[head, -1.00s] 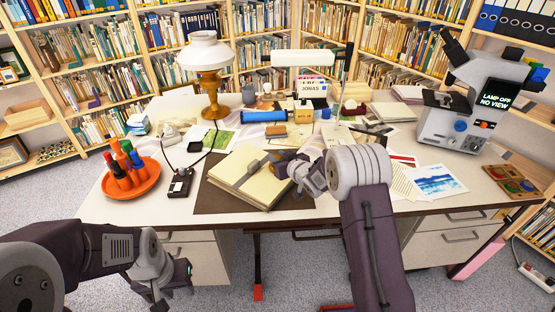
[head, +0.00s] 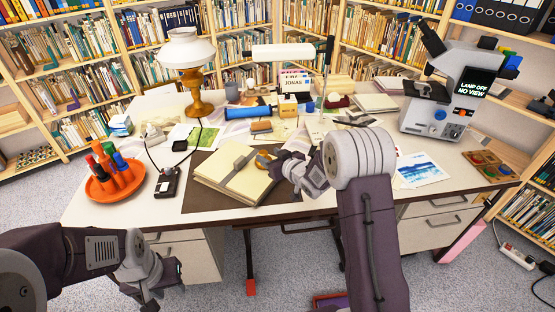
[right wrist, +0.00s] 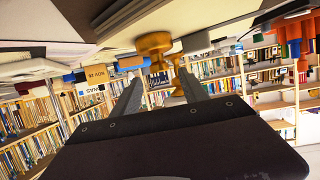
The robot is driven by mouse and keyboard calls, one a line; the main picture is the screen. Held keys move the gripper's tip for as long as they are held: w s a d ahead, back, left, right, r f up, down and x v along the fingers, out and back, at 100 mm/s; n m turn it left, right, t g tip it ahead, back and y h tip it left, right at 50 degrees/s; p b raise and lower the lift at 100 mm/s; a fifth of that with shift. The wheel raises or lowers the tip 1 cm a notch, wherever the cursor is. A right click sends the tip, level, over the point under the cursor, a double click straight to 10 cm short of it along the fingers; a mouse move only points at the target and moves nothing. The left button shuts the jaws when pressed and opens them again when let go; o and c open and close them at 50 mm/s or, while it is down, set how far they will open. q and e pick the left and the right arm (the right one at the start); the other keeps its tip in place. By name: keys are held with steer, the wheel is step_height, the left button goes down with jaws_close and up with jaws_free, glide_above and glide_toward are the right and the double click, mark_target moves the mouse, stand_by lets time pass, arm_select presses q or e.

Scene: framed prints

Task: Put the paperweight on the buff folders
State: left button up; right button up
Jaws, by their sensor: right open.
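The buff folders (head: 230,185) lie as a strapped stack on a dark desk mat; their cream surface also shows at the top of the upside-down right wrist view. A brass-coloured, knob-like piece, which looks like the paperweight (head: 263,160), is at the stack's right far edge. In the right wrist view the paperweight (right wrist: 154,43) appears to rest upright on the cream surface, just beyond the fingertips. My right gripper (right wrist: 160,88) is open with nothing between its fingers. My left gripper (head: 160,285) hangs in front of the desk, away from the folders; its jaws are unclear.
An orange tray (head: 98,192) of bottles and a black device (head: 166,183) lie left of the mat. A brass lamp (head: 198,85) stands behind. A microscope (head: 435,105) and a blue print (head: 420,170) are on the right. Bare mat shows around the folders.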

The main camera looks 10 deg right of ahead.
steer(key=v, duration=0.6)
steer(key=shift+s, duration=0.3)
steer(key=shift+d, duration=0.15)
steer(key=s+f+g+h, duration=0.1)
steer(key=s+d+f+m+g, duration=0.1)
steer(key=s, duration=0.1)
steer(key=s+d+f+g+h, duration=0.1)
steer(key=shift+s+d+f+h, duration=0.15)
steer(key=shift+s+f+h, duration=0.05)
steer(key=shift+h, duration=0.1)
steer(key=s, duration=0.1)
steer(key=s+f+g, duration=0.1)
steer(key=s, duration=0.1)
steer(key=s+d+f+m+g+h, duration=0.1)
steer(key=s, duration=0.1)
steer(key=shift+s+f, duration=0.1)
steer(key=s+a+f+g, duration=0.1)
steer(key=s+g, duration=0.2)
steer(key=s, duration=0.6)
steer(key=s+a+f+m+g, duration=0.1)
steer(key=s+g, duration=0.3)
steer(key=s, duration=0.4)
steer(key=shift+s+a+f+m, duration=0.2)
steer(key=shift+s+f+m, duration=0.1)
steer(key=shift+s, duration=0.05)
